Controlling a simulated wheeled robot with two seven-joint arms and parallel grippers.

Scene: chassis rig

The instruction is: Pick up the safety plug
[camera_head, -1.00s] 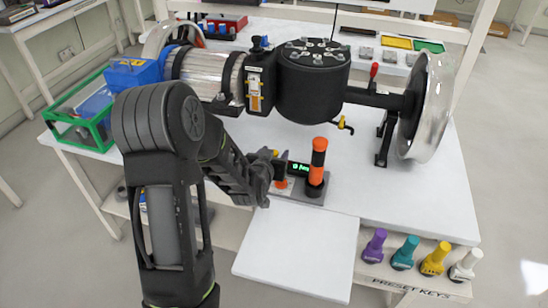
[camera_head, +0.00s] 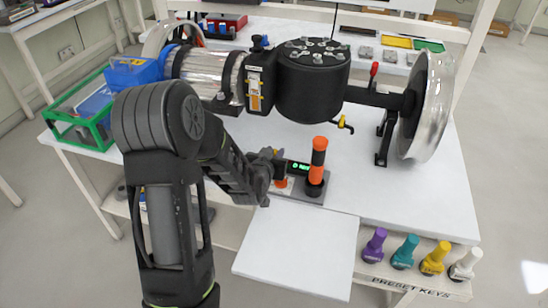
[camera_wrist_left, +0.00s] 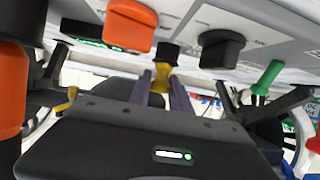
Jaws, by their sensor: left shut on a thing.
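In the left wrist view, a small yellow plug with a black end (camera_wrist_left: 162,72) sits between the two fingers of my left gripper (camera_wrist_left: 161,88), which is shut on it. The plug's black end is close to the panel, and I cannot tell whether they touch. In the head view, my left gripper (camera_head: 272,168) is at the small panel on the table, left of the upright orange-and-black cylinder (camera_head: 317,165); its own links mostly hide the fingers and the plug. I cannot tell for certain which piece is the safety plug. My right gripper is not in view.
An orange knob (camera_wrist_left: 130,25) and a black knob (camera_wrist_left: 221,46) flank the plug. A lit display (camera_head: 299,168) stands beside the cylinder. The black drum assembly (camera_head: 312,85) is behind. Several coloured keys (camera_head: 404,252) stand front right. The white board (camera_head: 298,250) in front is bare.

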